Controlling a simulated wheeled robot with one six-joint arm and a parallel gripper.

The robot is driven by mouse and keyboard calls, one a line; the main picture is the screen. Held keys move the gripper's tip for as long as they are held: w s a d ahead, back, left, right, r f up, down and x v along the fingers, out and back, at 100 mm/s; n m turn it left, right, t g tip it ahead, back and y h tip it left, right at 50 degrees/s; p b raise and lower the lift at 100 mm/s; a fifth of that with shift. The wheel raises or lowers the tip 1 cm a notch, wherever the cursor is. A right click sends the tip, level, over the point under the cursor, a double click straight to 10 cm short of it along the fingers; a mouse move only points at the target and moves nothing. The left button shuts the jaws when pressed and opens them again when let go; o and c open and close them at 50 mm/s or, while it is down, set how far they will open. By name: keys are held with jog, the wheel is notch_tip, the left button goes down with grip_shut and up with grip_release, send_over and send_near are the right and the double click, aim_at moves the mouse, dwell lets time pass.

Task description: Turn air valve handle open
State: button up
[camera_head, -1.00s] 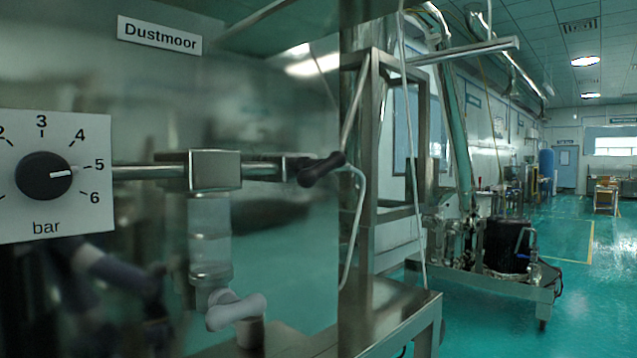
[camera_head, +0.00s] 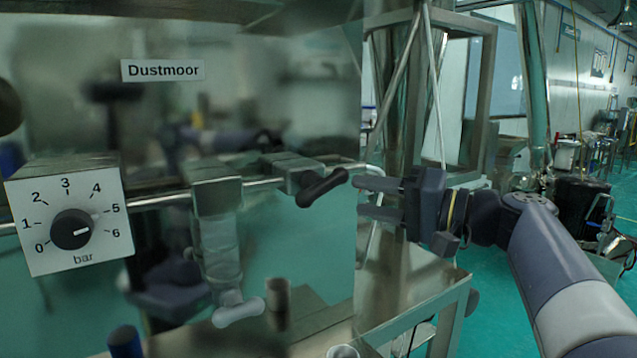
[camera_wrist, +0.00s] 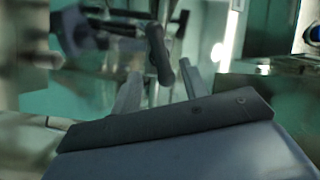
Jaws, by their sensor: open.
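The black air valve handle (camera_head: 322,188) sits at the right end of the horizontal air pipe, tilted with its right end higher. My gripper (camera_head: 358,197) is open just to the right of the handle, its two fingers pointing left towards it. A small gap shows between the fingertips and the handle. In the wrist view the handle (camera_wrist: 158,55) stands ahead of and roughly between the open fingers (camera_wrist: 160,90). Nothing is held. A pale grey handle (camera_head: 238,312) is below the clear filter bowl (camera_head: 218,245).
A white pressure dial (camera_head: 72,228) marked in bar is left on the pipe. The "Dustmoor" label (camera_head: 163,70) is on the shiny panel behind, which reflects my arm. A metal frame (camera_head: 480,95) and thin hose stand behind my gripper.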

aim_at(326, 191)
jog(key=p+x, duration=0.2)
jog(key=x, duration=0.7)
jog(key=shift+w+a+p, duration=0.15)
jog(key=shift+a+p, duration=0.15)
jog(key=shift+p, duration=0.1)
jog(key=shift+c, duration=0.3)
